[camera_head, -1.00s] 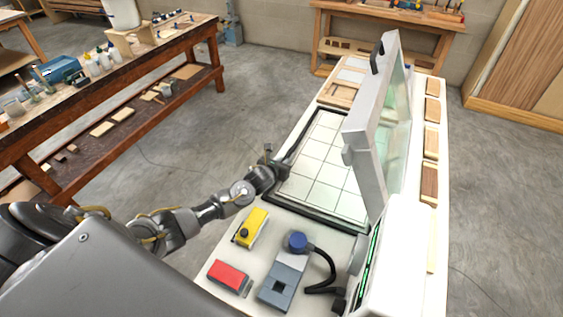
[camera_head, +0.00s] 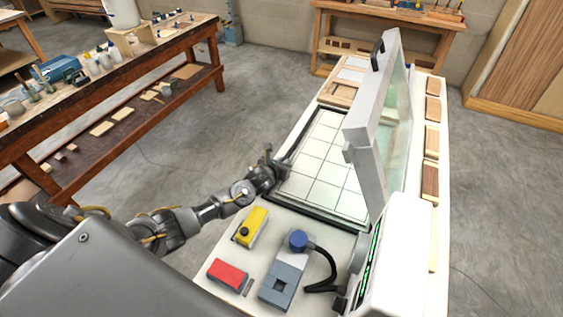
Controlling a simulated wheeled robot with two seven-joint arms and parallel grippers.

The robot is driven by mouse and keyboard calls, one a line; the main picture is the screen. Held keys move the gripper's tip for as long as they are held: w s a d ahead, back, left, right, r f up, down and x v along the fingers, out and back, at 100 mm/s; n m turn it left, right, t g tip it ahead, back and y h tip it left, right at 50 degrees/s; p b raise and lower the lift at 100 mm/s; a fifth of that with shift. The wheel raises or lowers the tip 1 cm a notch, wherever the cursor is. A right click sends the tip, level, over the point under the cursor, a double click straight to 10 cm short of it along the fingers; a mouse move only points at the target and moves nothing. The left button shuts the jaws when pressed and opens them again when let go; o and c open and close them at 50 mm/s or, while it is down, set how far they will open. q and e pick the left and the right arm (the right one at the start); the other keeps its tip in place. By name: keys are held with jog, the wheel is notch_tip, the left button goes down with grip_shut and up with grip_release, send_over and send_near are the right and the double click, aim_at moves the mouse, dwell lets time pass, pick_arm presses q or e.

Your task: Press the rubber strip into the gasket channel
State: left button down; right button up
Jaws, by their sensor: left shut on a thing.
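The gasket channel (camera_head: 320,220) is the dark frame around a pale, gridded bed (camera_head: 322,165) on the white table. My left gripper (camera_head: 276,160) is at the left side of this frame, near its middle. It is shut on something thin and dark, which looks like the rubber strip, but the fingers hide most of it. I cannot tell strip from channel along the dark left edge, nor how deep any part sits. My right gripper is not in view.
A raised grey lid (camera_head: 370,150) with a glass pane stands along the bed's right side. A yellow device (camera_head: 251,227), a red block (camera_head: 228,272) and a grey device with a blue knob (camera_head: 284,280) sit at the front. Wood pieces (camera_head: 430,181) line the right edge.

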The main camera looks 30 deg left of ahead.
pick_arm(q)
jog(key=c, duration=1.4)
grip_release()
jog(key=shift+s+f, duration=0.2)
jog(key=shift+f, duration=0.1)
jog(key=shift+o, duration=0.3)
jog(key=shift+d+f, duration=0.1)
jog(key=shift+s+d, duration=0.1)
jog(key=shift+d, duration=0.1)
jog(key=shift+s, duration=0.5)
jog(key=v, duration=0.4)
jog(key=r+b+v, duration=0.1)
jog(key=v, duration=0.3)
jog(key=shift+w+a, duration=0.15)
jog(key=shift+s+a+r+b, duration=0.15)
jog(key=shift+s+r+b, duration=0.15)
jog(key=shift+s+r, duration=0.35)
jog(key=shift+f, duration=0.1)
